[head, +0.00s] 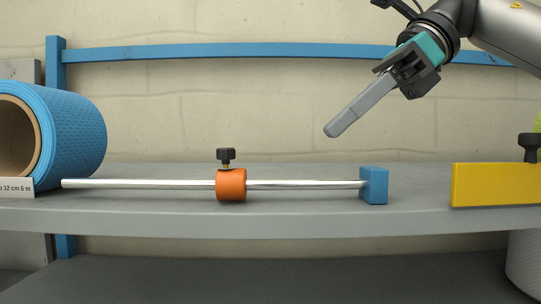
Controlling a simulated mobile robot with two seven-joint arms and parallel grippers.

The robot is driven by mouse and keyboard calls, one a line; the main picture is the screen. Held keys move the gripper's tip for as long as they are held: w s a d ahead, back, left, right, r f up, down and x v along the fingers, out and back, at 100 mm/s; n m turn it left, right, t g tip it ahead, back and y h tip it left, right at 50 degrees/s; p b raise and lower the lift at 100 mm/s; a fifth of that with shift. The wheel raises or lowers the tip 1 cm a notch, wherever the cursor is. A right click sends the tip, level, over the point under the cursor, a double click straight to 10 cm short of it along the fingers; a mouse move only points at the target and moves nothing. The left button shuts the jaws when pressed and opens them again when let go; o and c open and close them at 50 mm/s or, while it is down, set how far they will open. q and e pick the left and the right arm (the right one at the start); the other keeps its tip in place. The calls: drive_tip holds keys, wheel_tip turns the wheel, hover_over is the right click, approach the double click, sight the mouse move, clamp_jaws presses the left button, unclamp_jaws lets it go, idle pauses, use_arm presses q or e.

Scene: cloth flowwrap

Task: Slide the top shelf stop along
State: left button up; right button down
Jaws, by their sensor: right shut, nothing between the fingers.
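A black knob (226,155) stands up from the stop. The rod's right end meets a blue block (374,185) at the shelf's front. My right gripper (335,130) comes in from the upper right and is shut and empty. Its fingers point down and left, above the right part of the rod and apart from it. My left gripper is not in view.
A blue roll (75,130) with a cardboard core lies at the left of the grey shelf (300,220), behind a small label. A yellow block (495,185) with a black knob stands at the right. A blue rail (230,50) crosses the back wall.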

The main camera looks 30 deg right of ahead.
drive_tip(key=x, duration=0.6)
drive_tip(key=shift+w+a+f, duration=0.15)
drive_tip(key=shift+w+f, duration=0.05)
drive_tip(key=shift+w+a+r+p, duration=0.1)
drive_tip(key=shift+w+a+p, duration=0.2)
drive_tip(key=shift+w+a, duration=0.4)
drive_tip(key=shift+w+a+p, duration=0.25)
drive_tip(key=shift+w+a, duration=0.15)
drive_tip(key=shift+a, duration=0.55)
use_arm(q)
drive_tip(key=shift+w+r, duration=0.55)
